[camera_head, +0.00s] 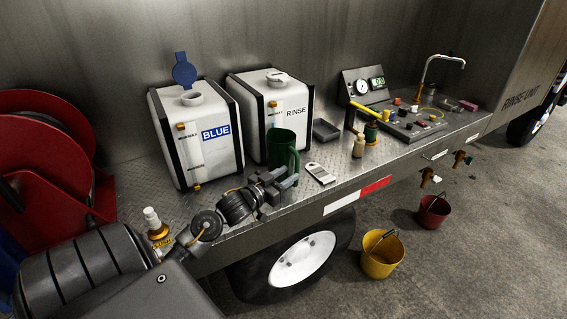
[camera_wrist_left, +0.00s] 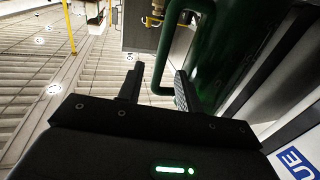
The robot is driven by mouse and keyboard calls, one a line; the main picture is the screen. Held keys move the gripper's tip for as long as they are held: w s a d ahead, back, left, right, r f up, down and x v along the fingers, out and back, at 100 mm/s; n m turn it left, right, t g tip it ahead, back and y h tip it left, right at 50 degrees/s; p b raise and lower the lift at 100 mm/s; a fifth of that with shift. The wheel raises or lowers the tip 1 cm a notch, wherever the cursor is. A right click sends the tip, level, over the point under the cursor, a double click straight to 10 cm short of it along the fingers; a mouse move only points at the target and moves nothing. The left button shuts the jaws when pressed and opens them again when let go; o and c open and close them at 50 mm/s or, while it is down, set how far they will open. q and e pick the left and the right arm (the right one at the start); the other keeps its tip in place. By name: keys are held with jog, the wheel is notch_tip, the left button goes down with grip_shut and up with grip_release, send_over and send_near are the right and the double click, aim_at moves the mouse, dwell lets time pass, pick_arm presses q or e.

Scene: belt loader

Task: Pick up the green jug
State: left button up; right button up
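The green jug (camera_head: 281,146) stands upright on the metal deck, in front of the white RINSE tank. My left gripper (camera_head: 287,177) is low at the jug's near side and hides part of its lower body. In the left wrist view the jug's body (camera_wrist_left: 222,60) is at the right, and its handle (camera_wrist_left: 161,55) hangs down between my two fingers (camera_wrist_left: 158,90). The fingers are apart, with a visible gap between the left finger and the handle. Whether the right finger touches the jug or handle I cannot tell. My right gripper is not in view.
The BLUE tank (camera_head: 213,155) and the RINSE tank (camera_head: 294,110) stand behind. A flat metal piece (camera_head: 320,173) lies right of the jug, with a grey tray (camera_head: 326,130) beyond. Small bottles (camera_head: 359,147) stand farther right. A red hose reel (camera_head: 50,150) is at the left.

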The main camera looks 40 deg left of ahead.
aim_at(296, 185)
pick_arm(q)
jog(key=w+p, duration=0.1)
jog(key=w, duration=0.1)
jog(key=w+p, duration=0.1)
jog(key=w, duration=0.1)
jog(key=shift+w+r, duration=0.2)
jog(key=shift+w, duration=0.1)
jog(key=shift+w+d+f, duration=0.1)
jog(key=shift+w, duration=0.2)
jog(key=shift+s, duration=0.1)
jog(key=c, duration=0.7)
grip_shut()
